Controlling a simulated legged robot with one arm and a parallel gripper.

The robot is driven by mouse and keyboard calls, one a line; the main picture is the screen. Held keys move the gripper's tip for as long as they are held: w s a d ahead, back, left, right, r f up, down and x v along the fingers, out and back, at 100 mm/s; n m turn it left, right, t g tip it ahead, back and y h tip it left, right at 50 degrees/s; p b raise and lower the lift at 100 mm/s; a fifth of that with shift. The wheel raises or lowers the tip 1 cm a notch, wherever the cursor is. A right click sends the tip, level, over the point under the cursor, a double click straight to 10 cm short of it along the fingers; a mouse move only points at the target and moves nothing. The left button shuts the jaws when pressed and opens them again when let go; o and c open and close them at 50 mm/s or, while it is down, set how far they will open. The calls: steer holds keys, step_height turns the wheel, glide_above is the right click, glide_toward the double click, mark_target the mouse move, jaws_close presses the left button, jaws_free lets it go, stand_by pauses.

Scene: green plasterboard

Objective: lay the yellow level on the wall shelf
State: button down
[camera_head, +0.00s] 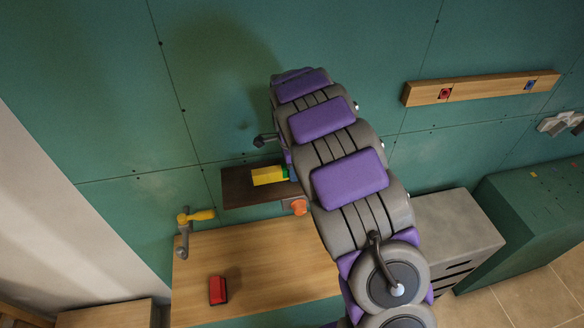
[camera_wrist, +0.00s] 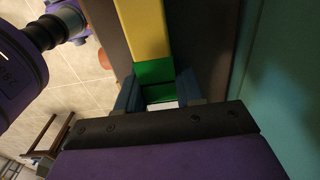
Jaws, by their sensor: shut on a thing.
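The yellow level (camera_head: 268,176), with a green end, shows at the dark brown wall shelf (camera_head: 236,192) in the head view. It is over or on the shelf; I cannot tell whether it touches the board. In the wrist view the level (camera_wrist: 144,30) runs away from my gripper (camera_wrist: 160,92), whose blue-grey fingers are shut on its green end. Brown shelf surface (camera_wrist: 107,30) shows beside the level. In the head view my arm hides most of the gripper and the right part of the shelf.
A wooden worktop (camera_head: 255,262) below holds a red object (camera_head: 218,290). An orange object (camera_head: 299,206) is just below the shelf. A yellow-handled fitting (camera_head: 195,216) is at left. A wooden rail (camera_head: 482,88) is on the green wall, above a grey cabinet (camera_head: 455,225).

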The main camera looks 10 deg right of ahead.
steer(key=shift+f, duration=0.4)
steer(key=c, duration=0.6)
jaws_free()
steer(key=shift+c, duration=0.2)
step_height(320, 180, up, 17)
steer(key=shift+a+r+b, duration=0.15)
steer(key=shift+a+b, duration=0.15)
steer(key=shift+b, duration=0.05)
steer(key=s+f+n+b, duration=0.4)
steer(key=s+f+n, duration=0.2)
steer(key=s, duration=0.8)
steer(key=s+f+n+g+b, duration=0.1)
steer(key=s+f+n+b, duration=0.4)
steer(key=s, duration=0.9)
steer(key=s+f+n+b, duration=0.4)
steer(key=s+f+n, duration=0.2)
steer(key=s, duration=0.8)
steer(key=shift+s+d+f+n+g, duration=0.15)
steer(key=shift+d+f+n+g, duration=0.25)
steer(key=shift+n, duration=0.1)
